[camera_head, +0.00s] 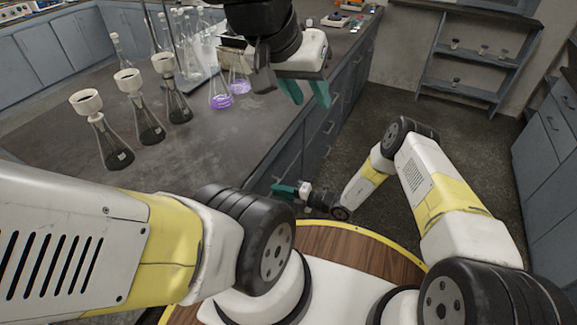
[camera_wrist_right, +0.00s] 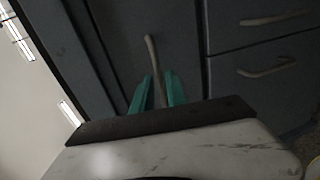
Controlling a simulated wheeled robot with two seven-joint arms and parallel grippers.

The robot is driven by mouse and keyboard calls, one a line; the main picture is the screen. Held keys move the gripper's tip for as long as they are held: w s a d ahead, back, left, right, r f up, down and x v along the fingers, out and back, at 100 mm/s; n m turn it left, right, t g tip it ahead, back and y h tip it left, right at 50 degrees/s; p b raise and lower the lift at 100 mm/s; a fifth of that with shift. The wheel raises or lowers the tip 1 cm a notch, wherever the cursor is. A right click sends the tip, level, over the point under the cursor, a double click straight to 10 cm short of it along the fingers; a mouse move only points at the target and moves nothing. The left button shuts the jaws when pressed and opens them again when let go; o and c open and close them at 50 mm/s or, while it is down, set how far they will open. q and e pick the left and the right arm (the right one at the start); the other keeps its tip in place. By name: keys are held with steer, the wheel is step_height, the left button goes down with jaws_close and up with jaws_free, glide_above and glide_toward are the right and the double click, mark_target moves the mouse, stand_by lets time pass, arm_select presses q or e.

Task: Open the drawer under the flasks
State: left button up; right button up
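Several glass flasks stand on the dark bench top (camera_head: 60,160). Three hold dark contents under white funnels, including a front flask (camera_head: 115,150), and two hold purple liquid, including one purple flask (camera_head: 221,100). Grey drawer fronts with bar handles (camera_head: 329,127) line the bench side. My right gripper (camera_head: 276,189) is low beside this side. In the right wrist view its teal fingers (camera_wrist_right: 158,88) stand either side of a bar handle (camera_wrist_right: 151,48); I cannot tell whether they grip it. My left gripper (camera_head: 306,92) hangs above the bench edge, its fingers apart and empty.
More cabinets (camera_head: 550,150) stand at the right, and a grey shelf (camera_head: 470,70) with small vessels is at the back. The floor (camera_head: 370,110) between bench and shelf is clear. Two neighbouring handles (camera_wrist_right: 270,19) show in the right wrist view.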

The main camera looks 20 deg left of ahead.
steer(key=shift+x, duration=1.35)
jaws_close()
stand_by(0.4)
